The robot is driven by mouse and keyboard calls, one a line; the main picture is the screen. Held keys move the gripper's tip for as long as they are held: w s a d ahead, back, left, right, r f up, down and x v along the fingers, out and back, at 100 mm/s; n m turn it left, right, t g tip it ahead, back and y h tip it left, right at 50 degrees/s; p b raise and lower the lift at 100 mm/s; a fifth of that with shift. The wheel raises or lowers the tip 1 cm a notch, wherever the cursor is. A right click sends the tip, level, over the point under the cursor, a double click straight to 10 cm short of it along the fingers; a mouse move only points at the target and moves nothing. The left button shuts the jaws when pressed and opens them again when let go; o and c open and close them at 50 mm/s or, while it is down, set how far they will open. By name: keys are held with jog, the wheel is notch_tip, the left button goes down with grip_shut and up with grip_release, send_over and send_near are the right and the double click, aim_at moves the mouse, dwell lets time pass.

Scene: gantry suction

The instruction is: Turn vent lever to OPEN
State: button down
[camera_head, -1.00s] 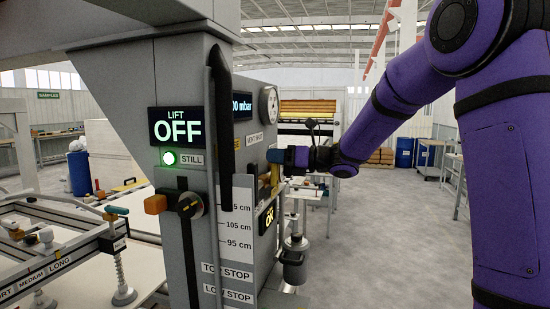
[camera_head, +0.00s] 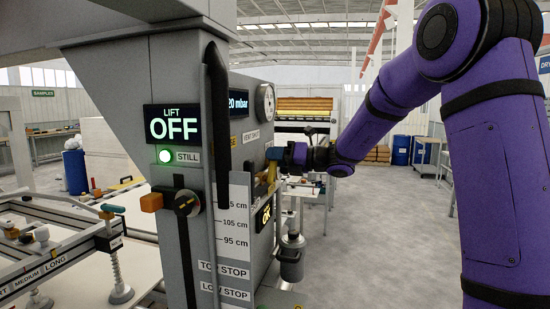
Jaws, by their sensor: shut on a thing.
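The grey gantry column carries a label reading VENT SHUT (camera_head: 251,135) on its right-hand face. Just below and right of it is the vent lever (camera_head: 271,174), a small yellowish handle partly hidden by my gripper. My gripper (camera_head: 275,160) reaches in from the right and is shut on the lever. The fingers are small and partly hidden, so the exact grip and the lever's angle are hard to tell.
A LIFT OFF display (camera_head: 174,125), a green STILL lamp (camera_head: 166,156) and an orange-handled switch (camera_head: 163,202) are on the column's near face. A pressure display (camera_head: 238,103) and round gauge (camera_head: 265,103) sit above the lever. Open floor (camera_head: 380,240) lies right.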

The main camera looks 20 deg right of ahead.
jog(key=c, duration=0.9)
grip_release()
jog(key=v, duration=1.1)
